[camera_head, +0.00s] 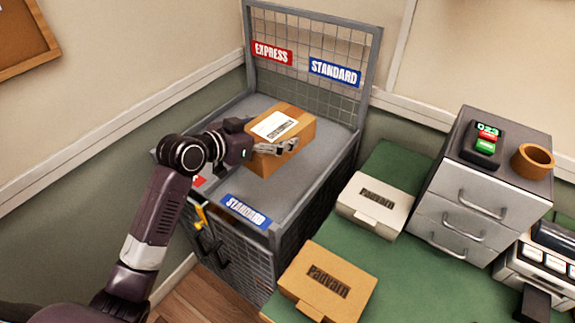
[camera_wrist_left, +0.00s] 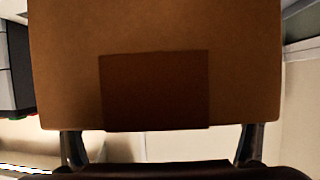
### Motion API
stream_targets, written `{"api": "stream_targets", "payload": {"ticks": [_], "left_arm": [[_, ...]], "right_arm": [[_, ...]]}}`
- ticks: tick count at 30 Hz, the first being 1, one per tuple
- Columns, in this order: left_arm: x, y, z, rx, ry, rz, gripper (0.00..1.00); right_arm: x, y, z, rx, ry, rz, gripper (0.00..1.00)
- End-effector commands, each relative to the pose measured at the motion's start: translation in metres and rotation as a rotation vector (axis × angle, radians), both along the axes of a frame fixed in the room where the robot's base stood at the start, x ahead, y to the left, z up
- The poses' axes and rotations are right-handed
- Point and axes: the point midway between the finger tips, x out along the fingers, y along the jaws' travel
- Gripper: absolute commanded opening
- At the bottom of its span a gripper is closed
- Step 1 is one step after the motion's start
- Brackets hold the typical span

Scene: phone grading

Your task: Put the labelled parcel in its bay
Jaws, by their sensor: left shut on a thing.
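The labelled parcel (camera_head: 298,133) is a brown cardboard box with a white label (camera_head: 274,125) on top. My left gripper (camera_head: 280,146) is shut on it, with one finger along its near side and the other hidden. In the left wrist view the parcel (camera_wrist_left: 55,65) fills most of the picture between the two fingers (camera_wrist_left: 160,145). The parcel is over the grey deck of the wire cage (camera_head: 262,184), towards the back right; I cannot tell if it touches the deck. The back mesh carries a red EXPRESS sign (camera_head: 272,53) at left and a blue STANDARD sign (camera_head: 335,72) at right.
A blue STANDARD sign (camera_head: 245,212) is on the cage's front edge; a red sign beside it is mostly hidden by my arm. The green table (camera_head: 408,262) holds a white box (camera_head: 374,205), a tan Padvarn box (camera_head: 328,283) and a drawer unit (camera_head: 483,185).

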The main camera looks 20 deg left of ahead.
Motion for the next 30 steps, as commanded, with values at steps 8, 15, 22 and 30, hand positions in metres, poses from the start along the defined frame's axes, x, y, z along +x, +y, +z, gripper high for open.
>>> {"api": "stream_targets", "payload": {"ticks": [8,15,22,30], "left_arm": [[0.042,0.004,0.035,0.000,-0.005,0.094,0.48],[0.045,0.004,0.004,-0.003,0.007,0.107,0.48],[0.045,0.005,-0.057,-0.003,0.007,0.107,0.48],[0.046,0.005,-0.113,-0.003,0.000,0.106,0.48]], "right_arm": [[0.000,0.000,0.005,0.000,0.000,0.000,0.00],[0.000,0.006,0.011,0.006,0.000,-0.002,0.00],[0.001,0.011,0.020,0.013,-0.001,-0.004,0.00],[0.002,0.010,0.023,0.011,-0.002,-0.003,0.00]]}}
